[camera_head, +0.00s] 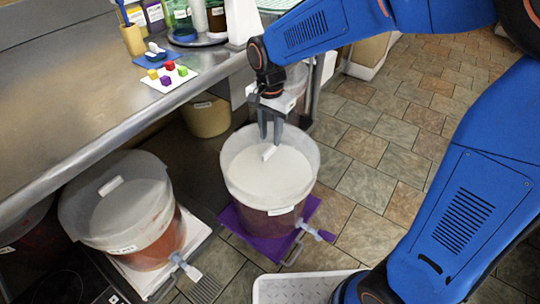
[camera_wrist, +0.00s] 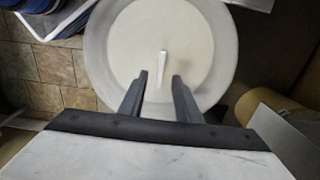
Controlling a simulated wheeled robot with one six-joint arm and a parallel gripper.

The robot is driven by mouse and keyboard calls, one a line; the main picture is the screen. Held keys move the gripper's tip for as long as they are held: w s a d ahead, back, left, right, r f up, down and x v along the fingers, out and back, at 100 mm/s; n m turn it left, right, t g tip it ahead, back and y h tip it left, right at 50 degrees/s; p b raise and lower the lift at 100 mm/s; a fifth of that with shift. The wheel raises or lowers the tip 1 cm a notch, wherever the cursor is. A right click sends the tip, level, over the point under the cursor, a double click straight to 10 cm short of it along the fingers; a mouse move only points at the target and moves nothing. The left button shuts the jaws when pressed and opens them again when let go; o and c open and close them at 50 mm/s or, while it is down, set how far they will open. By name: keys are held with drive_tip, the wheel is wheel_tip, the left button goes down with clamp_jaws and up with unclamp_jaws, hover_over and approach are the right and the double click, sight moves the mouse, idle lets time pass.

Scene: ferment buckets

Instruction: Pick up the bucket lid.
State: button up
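A round off-white lid (camera_head: 262,178) with a small white bar handle (camera_head: 268,153) sits within the pale rim of the middle bucket (camera_head: 265,222), which holds something dark red-brown. My gripper (camera_head: 271,138) points down above the lid, its fingers just over the handle. In the wrist view the fingers (camera_wrist: 160,78) are apart with a gap between them, and the handle (camera_wrist: 162,68) appears between their tips. I cannot tell whether they touch it. Nothing is held. A second bucket (camera_head: 140,240) at left wears a translucent lid (camera_head: 112,206) with its own white handle.
The steel counter (camera_head: 90,85) overhangs at left, with bottles and a card of coloured cubes (camera_head: 170,77). The middle bucket stands on a purple mat (camera_head: 232,222) with a tap at its front right. A tan bin (camera_head: 207,118) stands behind. Tiled floor is clear at right.

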sight(270, 149)
drive_tip(key=shift+f, duration=2.7)
clamp_jaws()
